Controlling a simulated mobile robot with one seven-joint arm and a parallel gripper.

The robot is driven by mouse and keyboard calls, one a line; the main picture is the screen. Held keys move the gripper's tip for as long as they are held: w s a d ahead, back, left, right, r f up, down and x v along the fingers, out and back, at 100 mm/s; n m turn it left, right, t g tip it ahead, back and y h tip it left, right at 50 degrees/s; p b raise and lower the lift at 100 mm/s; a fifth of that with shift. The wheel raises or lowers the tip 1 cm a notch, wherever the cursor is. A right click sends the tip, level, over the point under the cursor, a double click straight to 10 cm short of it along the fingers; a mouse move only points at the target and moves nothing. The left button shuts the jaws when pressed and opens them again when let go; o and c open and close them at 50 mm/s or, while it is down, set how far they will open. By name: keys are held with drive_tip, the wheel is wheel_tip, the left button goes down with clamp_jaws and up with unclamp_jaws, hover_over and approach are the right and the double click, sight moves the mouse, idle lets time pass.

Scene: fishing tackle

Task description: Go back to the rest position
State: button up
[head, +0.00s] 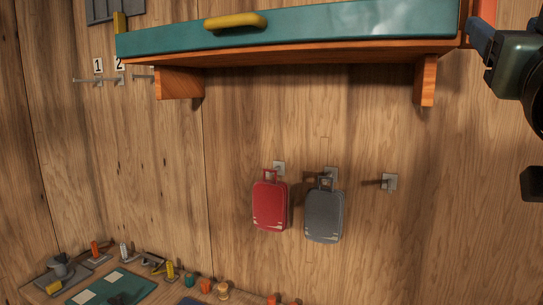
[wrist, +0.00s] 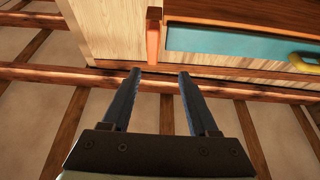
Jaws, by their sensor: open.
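My gripper (wrist: 160,74) is open and empty in the wrist view, its two dark fingers spread apart with nothing between them. In the head view my gripper (head: 478,32) is at the upper right, beside the right end of the wooden shelf (head: 300,56). Part of it is cut off by the picture edge. The wrist view looks past the fingers toward the shelf, the wooden wall and wooden beams.
A teal surface (head: 360,24) with a yellow handle (head: 235,21) is on the shelf. A red case (head: 270,204) and a grey case (head: 324,214) hang from wall hooks; the right hook (head: 389,182) is empty. A cluttered bench (head: 45,272) is at lower left.

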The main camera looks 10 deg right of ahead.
drive_tip(key=s+a+f+n+t+y, duration=0.2)
drive_tip(key=a+y, duration=0.4)
drive_tip(key=a, duration=0.8)
drive_tip(key=s+a+f+n+t+y, duration=0.2)
drive_tip(key=a+n+t+y, duration=0.2)
drive_tip(key=a, duration=1)
drive_tip(key=shift+f+t+y, duration=0.2)
drive_tip(key=shift+t+y, duration=0.7)
